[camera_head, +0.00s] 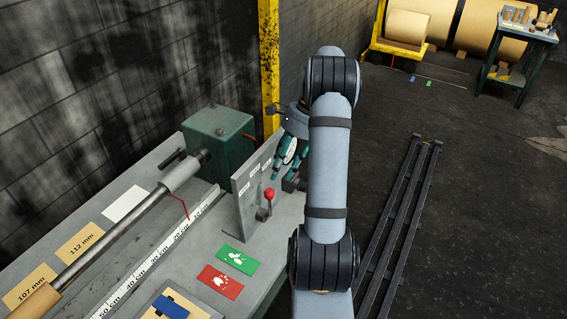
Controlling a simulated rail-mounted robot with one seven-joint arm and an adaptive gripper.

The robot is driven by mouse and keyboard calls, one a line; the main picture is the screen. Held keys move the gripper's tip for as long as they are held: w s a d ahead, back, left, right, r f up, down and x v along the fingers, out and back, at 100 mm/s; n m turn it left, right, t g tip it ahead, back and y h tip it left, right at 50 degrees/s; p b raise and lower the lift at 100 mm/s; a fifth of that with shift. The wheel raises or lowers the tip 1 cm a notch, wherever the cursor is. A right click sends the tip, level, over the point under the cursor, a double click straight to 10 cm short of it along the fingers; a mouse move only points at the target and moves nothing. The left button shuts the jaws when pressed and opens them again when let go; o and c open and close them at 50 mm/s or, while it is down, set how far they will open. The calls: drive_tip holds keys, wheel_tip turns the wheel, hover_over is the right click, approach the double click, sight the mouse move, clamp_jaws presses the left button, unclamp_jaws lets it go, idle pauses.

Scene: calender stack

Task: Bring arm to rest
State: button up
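My arm (328,165) rises from the bottom of the head view, bends at an upper joint, and reaches back down to the left. My gripper (279,168) is partly visible behind the arm, close to the upright grey panel (247,212) on the bench. Its dark, teal-marked fingers are near the panel's right side. The arm hides part of the gripper, and I cannot tell whether it is open or whether it touches anything. A red-knobbed lever (268,195) stands on the panel's front.
The bench (150,172) carries a green box (218,140), a long shaft (110,235), a ruler (150,262), and green (237,258) and red (220,282) cards. A yellow post (269,65) stands behind. A dark rail (400,220) lies on the open floor at right. A tool table (520,35) stands far right.

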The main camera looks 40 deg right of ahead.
drive_tip(key=shift+v, duration=0.9)
